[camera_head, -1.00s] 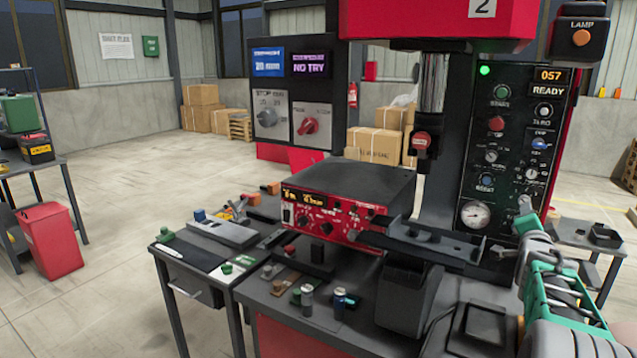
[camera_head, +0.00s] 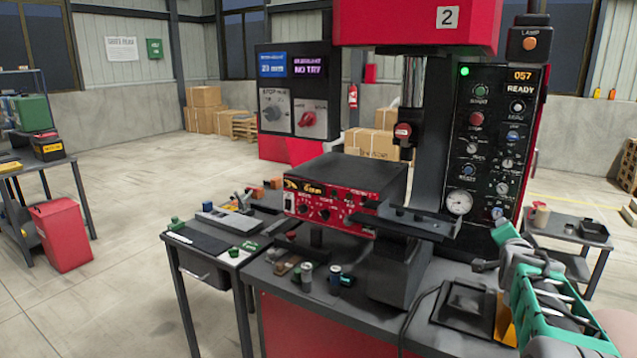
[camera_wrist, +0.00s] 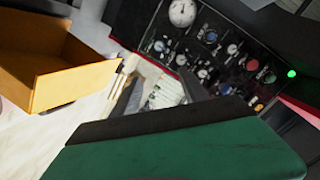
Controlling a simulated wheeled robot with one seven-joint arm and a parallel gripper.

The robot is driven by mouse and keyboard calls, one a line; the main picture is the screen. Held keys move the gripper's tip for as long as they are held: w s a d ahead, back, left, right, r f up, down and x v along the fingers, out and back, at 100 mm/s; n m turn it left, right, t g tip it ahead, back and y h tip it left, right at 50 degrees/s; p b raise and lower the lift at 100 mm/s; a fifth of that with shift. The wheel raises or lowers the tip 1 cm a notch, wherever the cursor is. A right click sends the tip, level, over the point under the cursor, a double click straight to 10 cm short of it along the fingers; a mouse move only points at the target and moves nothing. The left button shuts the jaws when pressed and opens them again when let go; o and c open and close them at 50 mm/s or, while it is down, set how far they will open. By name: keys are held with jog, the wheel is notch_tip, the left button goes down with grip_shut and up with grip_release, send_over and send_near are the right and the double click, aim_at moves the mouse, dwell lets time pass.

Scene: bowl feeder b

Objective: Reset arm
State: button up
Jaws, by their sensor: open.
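My arm, with green and grey parts, reaches in at the lower right of the head view. My gripper (camera_wrist: 158,90) shows in the wrist view as two grey fingers standing apart behind a large green and black part. The fingers are open and I see nothing held between them. In the head view the fingertips are hard to make out. The gripper is at the right of the workbench, in front of the press's control panel (camera_head: 490,150). The panel also shows in the wrist view (camera_wrist: 215,50), beyond the fingers and tilted.
The red-fronted control box (camera_head: 325,205) and a dark tray arm (camera_head: 405,222) are on the bench. Small cylinders (camera_head: 335,278) stand at its front. A side table (camera_head: 565,230) stands to the right. An orange-yellow open box (camera_wrist: 50,65) is left in the wrist view. Floor at left is open.

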jog(key=s+a+f+n+g+y, duration=0.25)
jog(key=s+a+f, duration=0.2)
jog(key=a, duration=0.45)
jog(key=s+a+f+n+g+y, duration=0.2)
jog(key=s+a+f+n, duration=0.25)
jog(key=a, duration=0.45)
jog(key=s+a+f+n+g+y, duration=0.25)
jog(key=s+a+f, duration=0.2)
jog(key=a, duration=0.45)
jog(key=s+a+f+n+g+y, duration=0.1)
jog(key=s+a+f+n+g, duration=0.25)
jog(key=s, duration=0.55)
jog(key=s+a+f+n+g, duration=0.1)
jog(key=s+a+f+n, duration=0.2)
jog(key=s+a+f, duration=0.4)
notch_tip(320, 180, up, 11)
jog(key=d+t+p, duration=0.1)
jog(key=p, duration=0.4)
jog(key=shift+f, duration=0.15)
